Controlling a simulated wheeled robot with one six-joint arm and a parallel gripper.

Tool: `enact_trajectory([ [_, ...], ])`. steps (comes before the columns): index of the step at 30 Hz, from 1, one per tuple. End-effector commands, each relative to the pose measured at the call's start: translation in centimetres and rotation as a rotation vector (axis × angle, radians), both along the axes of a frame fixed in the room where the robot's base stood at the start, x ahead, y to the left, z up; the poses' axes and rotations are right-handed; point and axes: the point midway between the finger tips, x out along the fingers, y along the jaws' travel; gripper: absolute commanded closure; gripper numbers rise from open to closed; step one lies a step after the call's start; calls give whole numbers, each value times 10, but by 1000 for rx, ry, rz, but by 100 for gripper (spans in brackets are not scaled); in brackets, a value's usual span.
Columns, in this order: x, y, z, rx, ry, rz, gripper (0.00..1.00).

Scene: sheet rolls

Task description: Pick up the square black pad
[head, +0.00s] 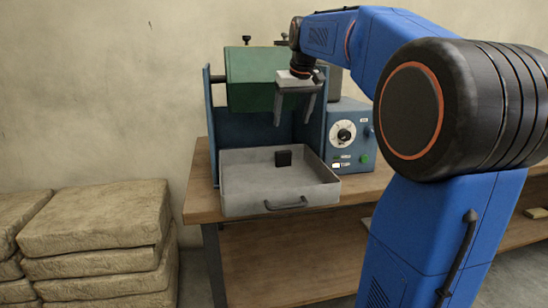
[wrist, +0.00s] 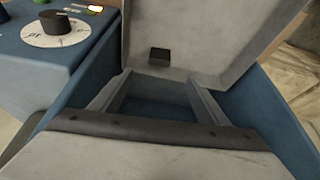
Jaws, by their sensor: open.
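The square black pad (head: 283,158) lies inside the grey metal tray (head: 240,202), toward its back and near the middle. It also shows in the wrist view (wrist: 159,56), small and dark on the tray floor. My gripper (head: 294,122) hangs above the back part of the tray with its fingers pointing down. The fingers are open, with a clear gap and nothing between them. In the wrist view the two fingers (wrist: 158,105) also show apart, and the pad appears beyond them. The gripper is above the pad and does not touch it.
A blue machine frame (head: 214,130) with a green block (head: 252,80) stands behind and around the tray. A blue control box (head: 350,135) with a dial is at its right. All rest on a wooden bench (head: 200,190). Stacked sacks (head: 95,220) stand at the left.

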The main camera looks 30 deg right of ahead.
Motion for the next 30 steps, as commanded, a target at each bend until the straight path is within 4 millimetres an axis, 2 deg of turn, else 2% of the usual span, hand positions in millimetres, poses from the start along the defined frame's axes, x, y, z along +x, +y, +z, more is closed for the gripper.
enact_trajectory([
  [4, 7, -2, -14, 0, 1, 0, 31],
  [18, 38, -7, -91, 1, 3, 0, 31],
  [24, 45, -9, -109, 0, 1, 0, 31],
  [30, 49, -9, -115, 0, 1, 0, 31],
])
